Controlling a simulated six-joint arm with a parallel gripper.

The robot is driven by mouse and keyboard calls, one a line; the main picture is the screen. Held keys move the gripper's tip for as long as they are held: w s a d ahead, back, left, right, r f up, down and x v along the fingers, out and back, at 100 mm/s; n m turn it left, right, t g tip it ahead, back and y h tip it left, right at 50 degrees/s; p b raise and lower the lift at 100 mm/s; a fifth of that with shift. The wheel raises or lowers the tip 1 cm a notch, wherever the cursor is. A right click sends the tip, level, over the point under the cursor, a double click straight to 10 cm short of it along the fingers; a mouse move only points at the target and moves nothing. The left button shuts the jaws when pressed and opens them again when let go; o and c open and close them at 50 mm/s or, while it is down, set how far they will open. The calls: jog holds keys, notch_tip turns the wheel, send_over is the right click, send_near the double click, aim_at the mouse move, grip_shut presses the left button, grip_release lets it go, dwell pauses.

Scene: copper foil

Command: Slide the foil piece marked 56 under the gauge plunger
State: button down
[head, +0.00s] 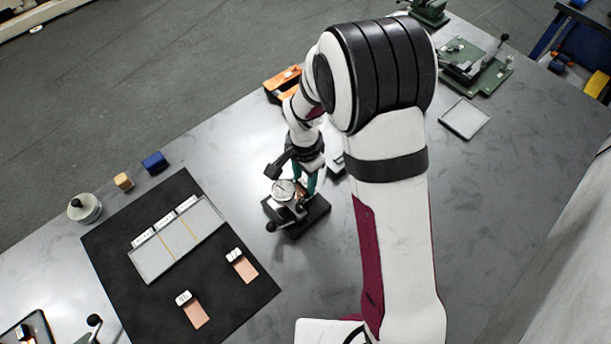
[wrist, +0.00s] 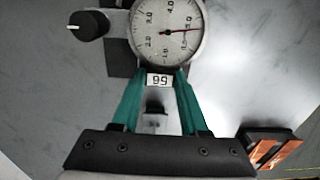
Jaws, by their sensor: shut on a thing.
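The dial gauge (head: 284,190) stands on a black base (head: 312,222) on the bench. In the wrist view its round dial (wrist: 167,30) is at the top, with a red needle. My gripper (head: 313,183) is right beside the gauge, its teal fingers pointing down. In the wrist view my gripper (wrist: 160,74) is shut on a foil piece with a white tag (wrist: 160,80), which reads upside down and looks like 56. The tag is just below the dial's edge. The copper part and the plunger tip are hidden there, so I cannot tell whether the foil is under the plunger.
A black mat (head: 110,235) at left holds a grey tray (head: 152,268) with yellow dividers and two tagged copper pieces, one (head: 196,316) and another (head: 246,268). An orange box (head: 281,84) stands behind my gripper. Green fixtures (head: 475,75) stand at the back right.

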aim_at(300, 190)
jog(key=shift+s+a, duration=0.5)
dwell(0.8)
jog(key=shift+f, duration=0.1)
dwell(0.5)
jog(key=c, duration=0.7)
grip_release()
jog(key=shift+c, duration=0.2)
jog(key=shift+r, duration=1.5)
jog(key=o, duration=0.6)
jog(key=shift+c, duration=0.2)
